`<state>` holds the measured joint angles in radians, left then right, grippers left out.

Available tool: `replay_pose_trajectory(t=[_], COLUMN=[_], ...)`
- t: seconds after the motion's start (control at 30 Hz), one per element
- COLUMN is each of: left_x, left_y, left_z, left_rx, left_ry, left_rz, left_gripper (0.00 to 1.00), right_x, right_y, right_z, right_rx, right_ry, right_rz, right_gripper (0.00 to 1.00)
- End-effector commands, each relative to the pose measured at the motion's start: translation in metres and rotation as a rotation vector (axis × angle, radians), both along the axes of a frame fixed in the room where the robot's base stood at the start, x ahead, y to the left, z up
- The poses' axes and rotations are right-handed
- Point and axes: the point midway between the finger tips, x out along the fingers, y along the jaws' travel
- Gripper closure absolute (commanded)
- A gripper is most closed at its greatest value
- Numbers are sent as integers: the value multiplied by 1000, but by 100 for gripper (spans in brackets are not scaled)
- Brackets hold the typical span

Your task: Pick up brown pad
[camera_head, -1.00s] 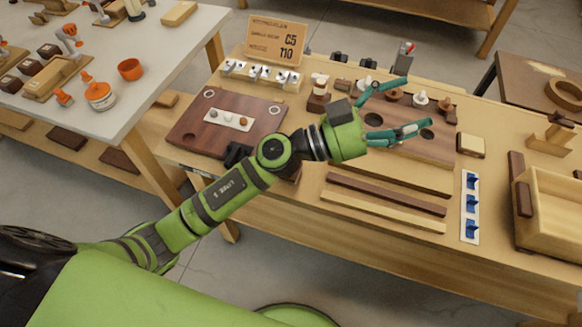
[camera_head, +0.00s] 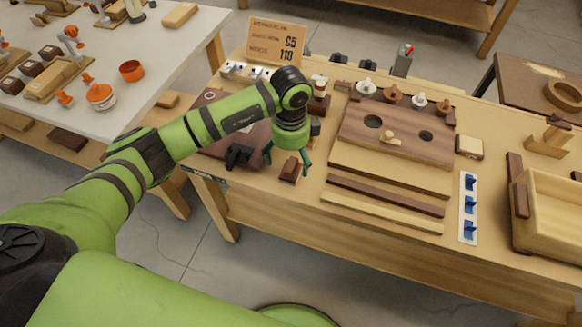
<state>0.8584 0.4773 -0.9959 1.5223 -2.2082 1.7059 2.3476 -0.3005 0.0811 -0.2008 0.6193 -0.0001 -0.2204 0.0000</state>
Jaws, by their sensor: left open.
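A small dark brown block (camera_head: 290,169), which looks like the brown pad, lies on the wooden bench near its front edge. My left gripper (camera_head: 288,159) points down over it with its teal fingers apart, one at each side of the block. The fingers look open and nothing is held. I cannot tell whether the fingertips are level with the block or a little above it. My right gripper does not show.
A black clamp-like piece (camera_head: 237,156) lies just left of the block. A dark brown board (camera_head: 222,145) is partly hidden behind my arm. A brown board with holes (camera_head: 350,131) and two long strips (camera_head: 386,194) lie to the right. A wooden box (camera_head: 550,195) stands far right.

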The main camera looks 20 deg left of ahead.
Motion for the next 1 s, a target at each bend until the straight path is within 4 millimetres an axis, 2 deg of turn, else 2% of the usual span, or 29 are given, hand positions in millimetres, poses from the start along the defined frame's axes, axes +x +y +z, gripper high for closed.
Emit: replay_pose_trajectory(t=[0.13,0.3,0.57,0.6,0.67,0.7,0.73,0.87,0.9,1.0], left_x=[-5,-3,-3,-3,-3,-3,-3,-3,-3,-4], left_y=[1,0,0,0,0,0,0,0,0,0], left_z=[-21,-41,-44,-44,-44,-44,-44,-44,-44,-44], left_rx=[-1,-3,-4,-4,-4,-4,-4,-4,-4,-4], left_ry=[5,1,-1,-1,-1,-1,-1,0,0,1], left_rz=[0,-1,-3,-3,-3,-3,-3,-3,-3,-3], left_gripper=[10,10,10,26,50,66,76,76,82,82], right_x=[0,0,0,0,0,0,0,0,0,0], right_y=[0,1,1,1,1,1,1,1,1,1], right_z=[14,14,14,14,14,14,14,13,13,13], right_rx=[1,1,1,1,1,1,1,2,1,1], right_ry=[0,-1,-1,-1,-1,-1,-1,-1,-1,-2], right_rz=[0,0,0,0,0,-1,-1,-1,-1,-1], right_gripper=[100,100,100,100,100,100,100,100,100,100])
